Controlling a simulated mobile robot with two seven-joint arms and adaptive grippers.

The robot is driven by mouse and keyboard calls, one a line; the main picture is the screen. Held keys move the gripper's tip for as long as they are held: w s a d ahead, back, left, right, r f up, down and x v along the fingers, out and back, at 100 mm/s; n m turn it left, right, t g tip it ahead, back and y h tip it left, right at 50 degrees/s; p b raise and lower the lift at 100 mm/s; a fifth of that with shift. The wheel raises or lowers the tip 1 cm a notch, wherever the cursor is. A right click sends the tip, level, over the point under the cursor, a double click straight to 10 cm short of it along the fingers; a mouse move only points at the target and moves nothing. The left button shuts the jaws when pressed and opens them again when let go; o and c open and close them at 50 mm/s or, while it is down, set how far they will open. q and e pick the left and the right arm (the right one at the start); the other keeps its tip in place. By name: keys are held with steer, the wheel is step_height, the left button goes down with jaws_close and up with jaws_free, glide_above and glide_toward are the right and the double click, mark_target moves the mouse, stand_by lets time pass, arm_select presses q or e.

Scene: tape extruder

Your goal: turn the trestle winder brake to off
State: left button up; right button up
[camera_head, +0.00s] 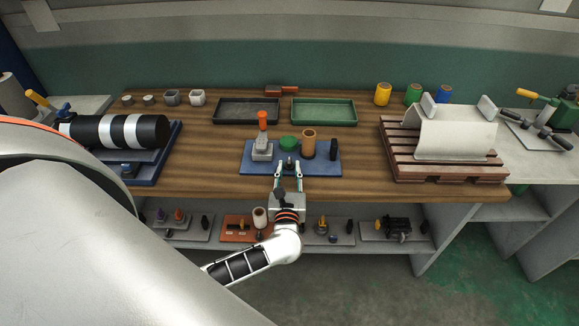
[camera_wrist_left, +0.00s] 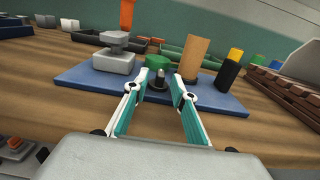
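My left gripper (camera_head: 288,173) reaches in over the front edge of a blue board (camera_head: 321,168) on the wooden bench. Its two fingers are open and apart. In the left wrist view the gripper (camera_wrist_left: 166,88) has a small dark upright knob (camera_wrist_left: 159,79) between or just beyond its fingertips. The knob (camera_head: 289,163) also shows in the head view at the board's front. I cannot tell whether the fingers touch it, how it is turned, or whether it is the trestle winder brake; no label is readable. My right gripper is not in view.
The board also holds a grey block with an orange handle (camera_head: 262,124), a green round piece (camera_head: 289,143), a tan cylinder (camera_head: 308,143) and a black post (camera_head: 333,148).

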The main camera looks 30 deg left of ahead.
arm_select(q)
steer(key=shift+w+a, duration=0.25)
steer(key=shift+w, duration=0.15)
jaws_close()
steer(key=shift+d, duration=0.1)
